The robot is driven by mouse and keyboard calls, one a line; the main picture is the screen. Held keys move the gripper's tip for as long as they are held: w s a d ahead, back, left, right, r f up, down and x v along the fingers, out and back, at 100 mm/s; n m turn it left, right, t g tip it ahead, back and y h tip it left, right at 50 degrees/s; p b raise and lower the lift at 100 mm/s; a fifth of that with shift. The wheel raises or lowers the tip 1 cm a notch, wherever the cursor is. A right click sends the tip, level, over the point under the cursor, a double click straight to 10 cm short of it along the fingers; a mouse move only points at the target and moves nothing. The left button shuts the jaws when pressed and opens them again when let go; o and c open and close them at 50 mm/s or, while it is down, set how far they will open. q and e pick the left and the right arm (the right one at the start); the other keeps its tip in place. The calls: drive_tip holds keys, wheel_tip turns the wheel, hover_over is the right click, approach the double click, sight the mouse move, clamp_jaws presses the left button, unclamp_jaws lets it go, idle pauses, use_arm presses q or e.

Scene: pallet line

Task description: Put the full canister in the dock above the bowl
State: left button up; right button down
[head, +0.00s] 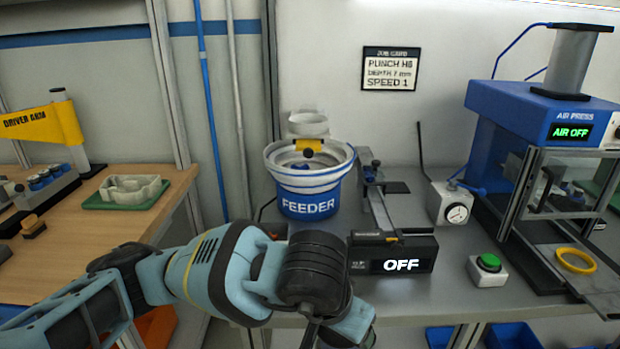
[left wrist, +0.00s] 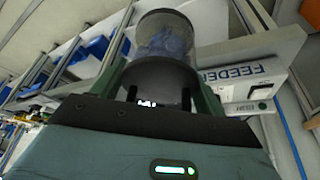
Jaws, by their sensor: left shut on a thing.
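In the left wrist view my left gripper (left wrist: 165,92) is shut on a canister (left wrist: 165,38). The canister has a clear body with blue pieces showing inside and a dark end at the fingers. In the head view my left arm crosses the lower middle, but I cannot make out its fingers or the canister. The blue and white feeder bowl (head: 309,203) stands on the grey bench behind the arm. Above the bowl is the dock, a pale ring (head: 308,122) with a yellow and black piece below it; no canister shows in it. My right gripper is out of view.
A wooden bench (head: 160,205) is at left. A post stands behind the bowl.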

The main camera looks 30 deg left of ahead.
use_arm(q)
drive_tip(key=shift+n, duration=0.6)
drive_tip(key=a, duration=0.5)
drive_tip(key=shift+w+a+f, duration=0.1)
drive_tip(key=shift+w+a, duration=0.1)
drive_tip(key=shift+w, duration=0.15)
